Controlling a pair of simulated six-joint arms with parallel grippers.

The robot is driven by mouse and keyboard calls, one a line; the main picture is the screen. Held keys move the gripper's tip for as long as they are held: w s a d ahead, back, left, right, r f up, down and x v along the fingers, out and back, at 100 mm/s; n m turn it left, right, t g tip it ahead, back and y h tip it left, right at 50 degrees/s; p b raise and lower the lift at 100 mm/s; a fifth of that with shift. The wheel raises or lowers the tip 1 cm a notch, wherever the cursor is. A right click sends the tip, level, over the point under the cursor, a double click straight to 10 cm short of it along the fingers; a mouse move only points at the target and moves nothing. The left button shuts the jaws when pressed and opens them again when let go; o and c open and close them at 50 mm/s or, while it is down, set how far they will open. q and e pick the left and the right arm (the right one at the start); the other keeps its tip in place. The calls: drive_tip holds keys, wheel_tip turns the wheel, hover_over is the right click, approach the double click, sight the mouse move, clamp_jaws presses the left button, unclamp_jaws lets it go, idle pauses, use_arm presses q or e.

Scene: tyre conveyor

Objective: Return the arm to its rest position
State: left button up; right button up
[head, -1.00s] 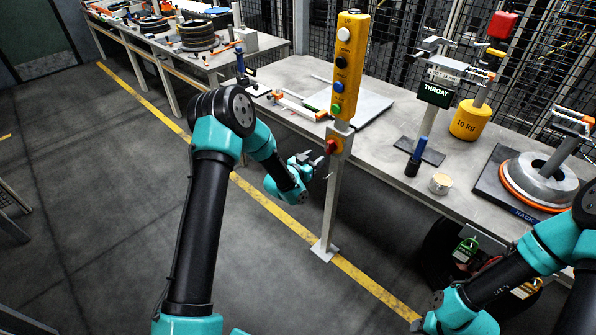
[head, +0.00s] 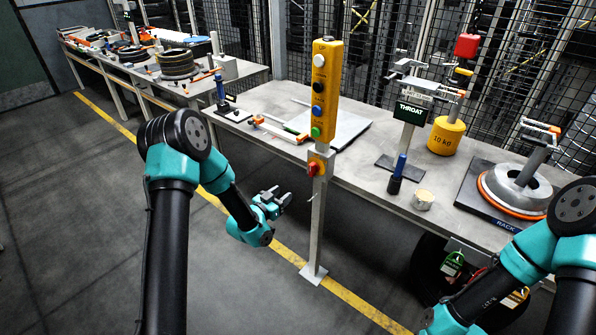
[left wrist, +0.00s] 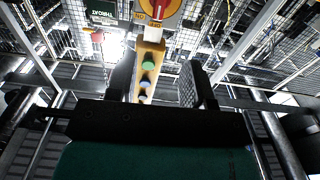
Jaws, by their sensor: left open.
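My left gripper (head: 279,198) is open and empty in the head view, just left of the yellow button post and apart from it. Its two dark fingers (left wrist: 163,85) stand apart in the left wrist view, with the post's button box (left wrist: 150,62) seen between and beyond them. My left arm (head: 172,200) is bent, with the elbow high and the forearm sloping down to the right. My right arm (head: 525,262) shows at the lower right in the head view; its gripper is out of view.
The yellow button box (head: 322,90) with a red rotary switch (head: 315,167) stands on a grey post before the workbench (head: 350,178). The bench holds a THROAT sign (head: 411,112), a 10 kg weight (head: 445,138) and a hub rack (head: 470,190). The floor at left is clear.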

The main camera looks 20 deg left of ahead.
use_arm(q)
drive_tip(key=s+d+f+n+g+y, duration=0.1)
drive_tip(key=s+d+f+n+g, duration=0.1)
drive_tip(key=s+f+g, duration=0.55)
drive_tip(key=s+d+f+n+g+y, duration=0.15)
drive_tip(key=s+f+g, duration=0.25)
drive_tip(key=s+f, duration=0.55)
drive_tip(key=s+d+n+g, duration=0.2)
drive_tip(key=s+g, duration=0.2)
drive_tip(key=s, duration=0.9)
drive_tip(key=shift+d+f, duration=0.15)
drive_tip(key=shift+d, duration=0.05)
drive_tip(key=shift+s+g, duration=0.1)
drive_tip(key=shift+g, duration=0.15)
